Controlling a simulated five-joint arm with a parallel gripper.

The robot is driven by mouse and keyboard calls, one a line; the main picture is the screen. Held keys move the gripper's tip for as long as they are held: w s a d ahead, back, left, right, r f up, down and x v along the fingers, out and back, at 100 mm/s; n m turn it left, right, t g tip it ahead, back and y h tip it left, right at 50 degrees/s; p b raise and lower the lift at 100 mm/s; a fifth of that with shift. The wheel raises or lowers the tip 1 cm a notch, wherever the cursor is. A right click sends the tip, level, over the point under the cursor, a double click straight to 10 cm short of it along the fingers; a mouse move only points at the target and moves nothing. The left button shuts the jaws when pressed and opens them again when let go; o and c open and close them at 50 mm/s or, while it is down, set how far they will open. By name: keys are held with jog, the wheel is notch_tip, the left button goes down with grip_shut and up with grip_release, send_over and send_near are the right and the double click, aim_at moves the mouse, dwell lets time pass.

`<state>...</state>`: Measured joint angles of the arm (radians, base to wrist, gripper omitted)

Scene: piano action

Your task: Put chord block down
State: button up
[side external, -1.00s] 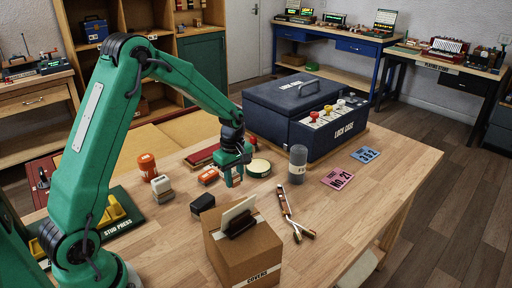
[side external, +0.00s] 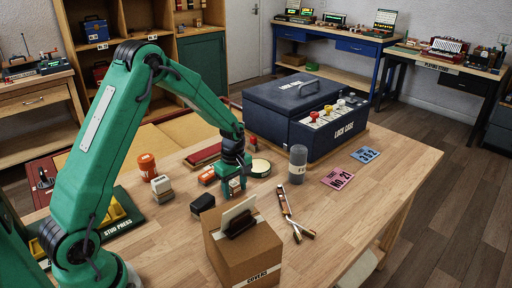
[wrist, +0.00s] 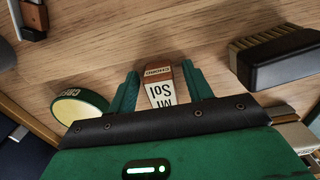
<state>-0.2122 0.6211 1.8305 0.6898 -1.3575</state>
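The chord block (wrist: 158,86) is a small tapered block with a red-brown and white body, lettered CHORD and "Mi Sol". In the wrist view it stands between the two green fingers of my gripper (wrist: 160,80), with a narrow gap showing on each side. My gripper is open around it. In the side external view my gripper (side external: 233,190) is low over the wooden table (side external: 340,220), its fingertips at or close to the top. The block is mostly hidden by the fingers there, and I cannot tell exactly how its base meets the table.
A round green tin (side external: 260,168) is just behind my gripper. A dark brush (side external: 202,203) and a cardboard box of covers (side external: 243,255) are in front.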

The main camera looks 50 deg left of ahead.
aim_at(235, 184)
jog(key=shift+r, duration=0.15)
notch_tip(235, 184, up, 12)
dwell(0.8)
dwell(0.5)
jog(key=s+d+r+m+t, duration=0.3)
jog(key=s+d+r+m, duration=0.3)
jog(key=s+r+m, duration=0.4)
jog(key=s+d+r+m+t, duration=0.2)
jog(key=s+m, duration=0.6)
jog(key=s, duration=0.4)
jog(key=shift+s+d+t, duration=0.3)
jog(key=shift+d, duration=0.55)
